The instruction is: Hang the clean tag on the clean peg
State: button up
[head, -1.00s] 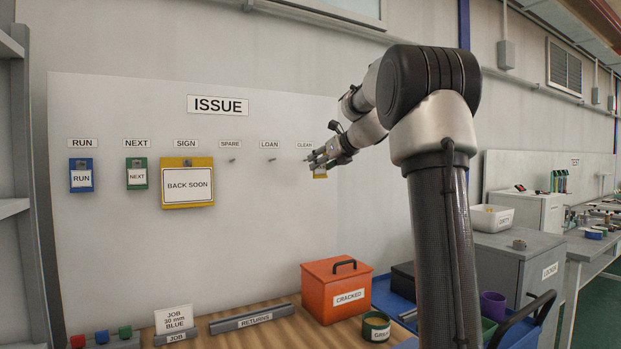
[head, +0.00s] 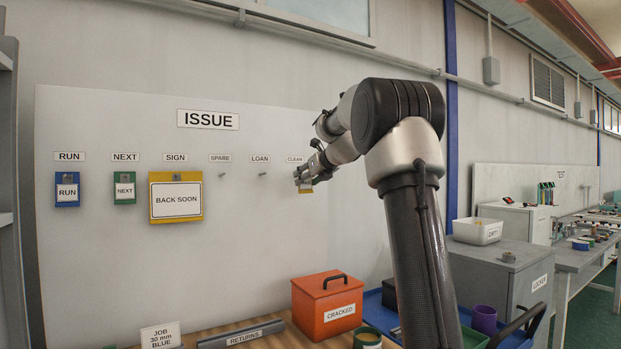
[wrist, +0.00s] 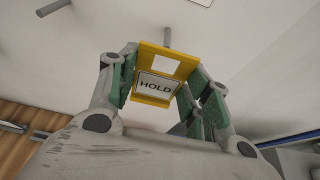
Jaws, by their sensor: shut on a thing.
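A yellow tag (wrist: 154,101) reading HOLD is held between the fingers of my gripper (wrist: 158,84). A pale square shows in its upper part. In the head view my gripper (head: 304,177) is at the board just below the CLEAN label (head: 295,158), with the tag (head: 305,191) hanging under the fingers. In the wrist view a grey peg (wrist: 167,37) shows directly beyond the tag's top edge. Its lower end is hidden by the tag, so I cannot tell whether they touch. My gripper hides the CLEAN peg in the head view.
The LOAN peg (head: 262,174) and SPARE peg (head: 222,175) are bare, left of my gripper. A BACK SOON sign (head: 176,219), green NEXT tag (head: 124,205) and blue RUN tag (head: 67,205) hang further left. An orange CRACKED box (head: 325,304) stands below.

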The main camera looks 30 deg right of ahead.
jog(key=shift+w+r+x, duration=0.1)
jog(key=shift+r+x, duration=0.1)
jog(key=shift+x, duration=0.65)
jog(key=shift+w+r+x, duration=0.1)
jog(key=shift+r+x, duration=0.1)
jog(key=shift+x, duration=0.7)
jog(key=shift+w+r+x, duration=0.1)
jog(key=shift+r+x, duration=0.1)
jog(key=shift+x, duration=0.65)
jog(key=o, duration=0.9)
jog(key=shift+c, duration=0.2)
jog(key=shift+s, duration=0.15)
